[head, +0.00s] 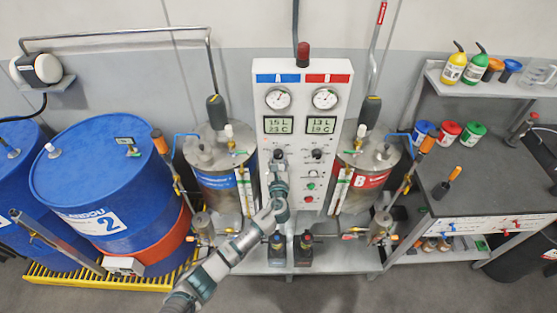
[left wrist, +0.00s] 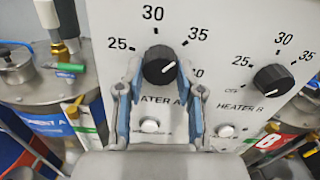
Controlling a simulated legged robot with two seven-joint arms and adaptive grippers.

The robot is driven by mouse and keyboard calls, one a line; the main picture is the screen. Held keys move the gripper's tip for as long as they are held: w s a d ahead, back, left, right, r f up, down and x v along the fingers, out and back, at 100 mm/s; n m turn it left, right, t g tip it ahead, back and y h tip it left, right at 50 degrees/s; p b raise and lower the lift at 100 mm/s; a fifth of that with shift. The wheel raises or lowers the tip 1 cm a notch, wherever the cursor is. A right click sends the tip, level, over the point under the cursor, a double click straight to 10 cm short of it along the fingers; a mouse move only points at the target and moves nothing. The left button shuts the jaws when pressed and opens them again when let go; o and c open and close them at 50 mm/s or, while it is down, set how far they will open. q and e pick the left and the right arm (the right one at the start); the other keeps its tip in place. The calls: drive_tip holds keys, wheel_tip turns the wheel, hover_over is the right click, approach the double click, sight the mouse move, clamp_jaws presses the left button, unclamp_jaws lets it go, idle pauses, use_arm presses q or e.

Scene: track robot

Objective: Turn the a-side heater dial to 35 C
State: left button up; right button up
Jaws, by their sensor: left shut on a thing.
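The control panel (head: 301,90) stands in the middle of the head view, with a blue A half and a red B half. The black heater A dial (left wrist: 159,65) has a scale of 25, 30 and 35 around it in the left wrist view. A pale mark on it seems to point right, toward the 35 side; its exact setting is hard to read. My left gripper (left wrist: 160,82) has its blue-padded fingers on either side of this dial and is shut on it. In the head view my left gripper (head: 278,168) reaches the panel from below. My right gripper is not seen.
The heater B dial (left wrist: 273,79) sits just right of my fingers. A white button (left wrist: 149,125) lies below the A dial. Metal tanks (head: 218,175) (head: 368,165) flank the panel. Blue drums (head: 95,170) stand left and a grey bench (head: 485,185) stands right.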

use_arm(q)
drive_tip(key=shift+s+f+m, duration=0.1)
drive_tip(key=shift+f+m, duration=0.35)
drive_tip(key=shift+m, duration=0.15)
drive_tip(key=o, duration=1)
drive_tip(key=shift+c, duration=0.2)
drive_tip(key=shift+o, duration=1)
drive_tip(key=shift+w+d+r, duration=0.1)
drive_tip(key=shift+w+r, duration=0.05)
drive_tip(key=shift+w, duration=0.05)
drive_tip(key=shift+s, duration=0.3)
drive_tip(key=s, duration=1.1)
drive_tip(key=shift+s, duration=0.2)
